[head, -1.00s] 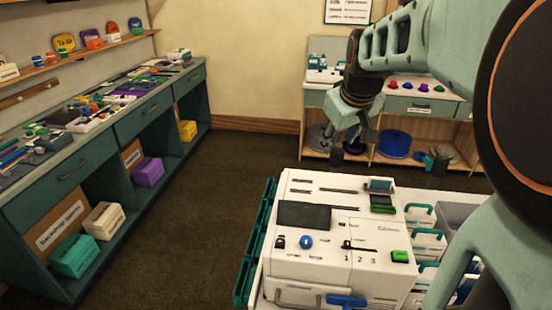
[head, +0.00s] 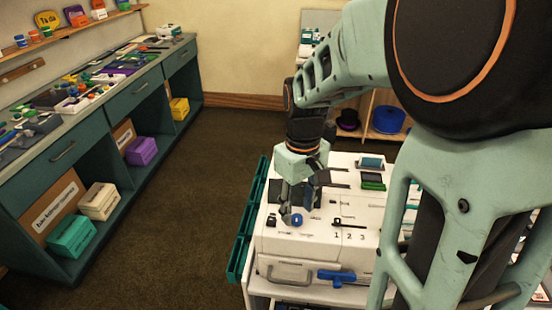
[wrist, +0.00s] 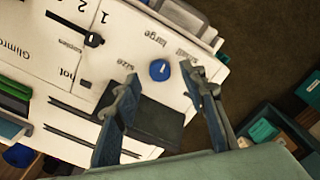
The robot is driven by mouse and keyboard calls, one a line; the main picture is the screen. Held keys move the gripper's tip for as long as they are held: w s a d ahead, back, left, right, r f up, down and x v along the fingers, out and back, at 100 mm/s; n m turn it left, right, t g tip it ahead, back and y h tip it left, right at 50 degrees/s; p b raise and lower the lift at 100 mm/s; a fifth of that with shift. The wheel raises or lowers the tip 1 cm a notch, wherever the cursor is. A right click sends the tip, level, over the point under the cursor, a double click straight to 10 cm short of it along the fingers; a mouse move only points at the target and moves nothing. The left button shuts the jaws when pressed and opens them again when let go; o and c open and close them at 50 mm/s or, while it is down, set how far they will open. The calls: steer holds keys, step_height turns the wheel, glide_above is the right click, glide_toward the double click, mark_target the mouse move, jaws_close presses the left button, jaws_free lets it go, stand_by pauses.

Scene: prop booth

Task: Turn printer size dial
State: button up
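The white printer (head: 335,212) stands below my arm. Its size dial is a round blue knob (head: 297,219) with a white mark, on the top panel at the left. In the wrist view the dial (wrist: 160,70) shows beside the words "size", "small" and "large". My gripper (head: 297,208) is just above and behind the dial in the head view. In the wrist view my gripper (wrist: 161,73) is open, its two fingertips on either side of the dial with space between. Whether the tips are level with the dial I cannot tell.
A black copies slider (head: 348,224) with numbers lies right of the dial. A small black switch (head: 271,221) is left of it. A blue handle (head: 337,276) sticks out at the printer's front. A teal rack (head: 247,230) stands along the left side.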

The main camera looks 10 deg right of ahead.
mark_target(297, 220)
steer(key=shift+f, duration=1.1)
jaws_close()
steer(key=shift+m, duration=0.4)
steer(key=m, duration=0.3)
steer(key=shift+b, duration=0.35)
steer(key=shift+m, duration=2.5)
